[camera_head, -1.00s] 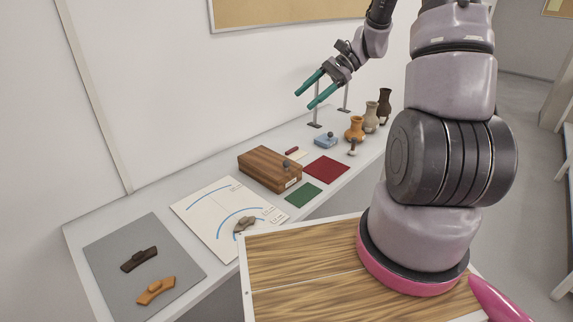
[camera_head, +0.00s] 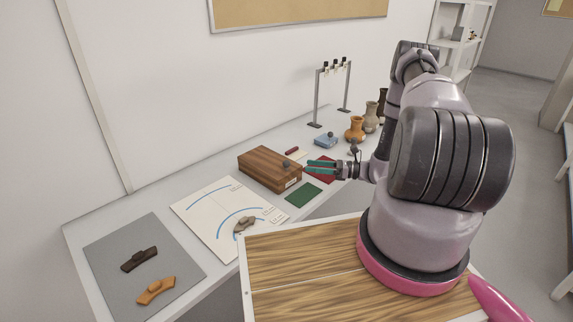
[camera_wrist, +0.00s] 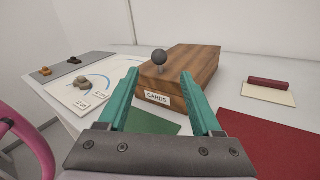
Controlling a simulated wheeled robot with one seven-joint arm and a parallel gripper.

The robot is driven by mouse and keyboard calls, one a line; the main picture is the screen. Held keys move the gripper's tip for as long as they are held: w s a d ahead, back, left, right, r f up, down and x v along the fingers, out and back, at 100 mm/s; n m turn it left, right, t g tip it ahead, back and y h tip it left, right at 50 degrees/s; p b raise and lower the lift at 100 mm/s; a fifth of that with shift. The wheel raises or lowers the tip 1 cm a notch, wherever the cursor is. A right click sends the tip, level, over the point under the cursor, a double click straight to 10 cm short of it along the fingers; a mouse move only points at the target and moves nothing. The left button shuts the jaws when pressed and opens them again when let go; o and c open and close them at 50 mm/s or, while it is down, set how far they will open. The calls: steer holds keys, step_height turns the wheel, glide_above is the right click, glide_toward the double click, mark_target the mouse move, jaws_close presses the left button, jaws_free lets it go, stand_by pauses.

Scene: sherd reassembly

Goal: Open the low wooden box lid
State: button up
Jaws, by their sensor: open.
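The low wooden box (camera_head: 262,169) stands shut on the table by the wall, and it also shows in the wrist view (camera_wrist: 195,72). A dark round knob (camera_head: 286,163) stands up at the box's front edge; in the wrist view the knob (camera_wrist: 159,57) appears between my fingertips, beyond them. A white label reading CARDS (camera_wrist: 158,98) is on the box's front. My gripper (camera_head: 308,167) has teal fingers, is open and empty, and points at the knob side of the box. In the wrist view my gripper (camera_wrist: 160,80) frames the label and knob. I cannot tell the exact gap to the knob.
A green mat (camera_head: 304,195) and a red mat (camera_wrist: 270,140) lie in front of the box. A red bar (camera_wrist: 268,82) lies on a pale card beside it. A sheet with blue arcs (camera_head: 215,207) lies to the left. Vases (camera_head: 355,129) and a rack (camera_head: 317,95) stand to the right.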

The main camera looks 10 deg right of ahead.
mark_target(287, 163)
steer(key=x, duration=1)
steer(key=shift+r, duration=0.1)
jaws_close()
stand_by(1.1)
